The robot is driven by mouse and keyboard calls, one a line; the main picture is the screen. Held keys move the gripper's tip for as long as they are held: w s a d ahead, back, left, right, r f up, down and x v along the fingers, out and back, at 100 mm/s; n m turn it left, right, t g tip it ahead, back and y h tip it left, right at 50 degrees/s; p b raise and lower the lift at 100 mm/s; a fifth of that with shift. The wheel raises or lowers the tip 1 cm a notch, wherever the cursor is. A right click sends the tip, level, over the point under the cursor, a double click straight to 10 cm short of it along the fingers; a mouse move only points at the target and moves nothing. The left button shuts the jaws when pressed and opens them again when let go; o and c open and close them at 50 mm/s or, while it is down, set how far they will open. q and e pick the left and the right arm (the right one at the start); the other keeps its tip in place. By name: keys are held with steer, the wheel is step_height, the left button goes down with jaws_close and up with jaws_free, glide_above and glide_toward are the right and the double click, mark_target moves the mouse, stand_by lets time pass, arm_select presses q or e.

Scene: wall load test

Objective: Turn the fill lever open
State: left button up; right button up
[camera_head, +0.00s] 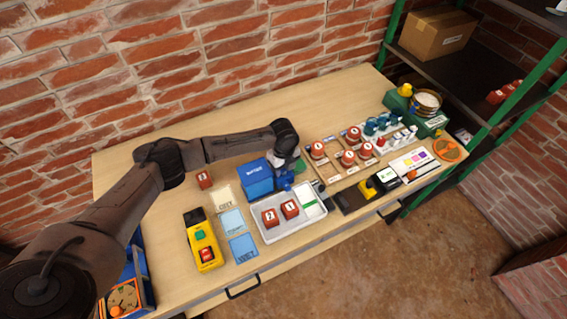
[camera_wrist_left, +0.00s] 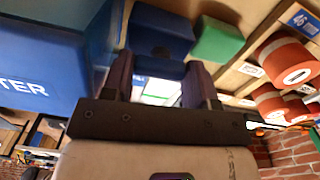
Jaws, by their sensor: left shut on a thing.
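The blue water box (camera_head: 257,180) stands on the table behind the grey tray, and its lettered side fills the left of the left wrist view (camera_wrist_left: 40,70). Blue fittings (camera_head: 285,182) show at its right side, under my left gripper (camera_head: 287,160). In the left wrist view my left gripper (camera_wrist_left: 160,82) is shut on a blue bar, which I take to be the fill lever (camera_wrist_left: 159,69). A larger blue block (camera_wrist_left: 160,35) sits just beyond it. The fingers hide part of the lever, and its angle is hard to tell. My right gripper is not in view.
A grey tray (camera_head: 289,233) with two red numbered blocks lies in front of the box. A green block (camera_wrist_left: 217,42) is close beside the fingers. Red round weights (camera_head: 348,158) stand in a wooden rack to the right. A yellow device (camera_head: 202,240) is at left.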

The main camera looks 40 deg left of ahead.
arm_select(q)
steer(key=n+p, duration=0.6)
steer(key=p, duration=0.1)
steer(key=shift+r, duration=0.3)
steer(key=n+p, duration=0.2)
steer(key=n, duration=0.1)
steer(key=n+p, duration=0.2)
steer(key=n, duration=0.1)
steer(key=shift+f+p, duration=0.1)
steer(key=shift+p, duration=0.3)
steer(key=n+p, duration=0.1)
steer(key=n, duration=0.2)
steer(key=shift+f+n+p, duration=0.1)
steer(key=shift+n+p, duration=0.35)
steer(key=shift+n, duration=0.15)
steer(key=o, duration=0.7)
steer(key=shift+c, duration=0.2)
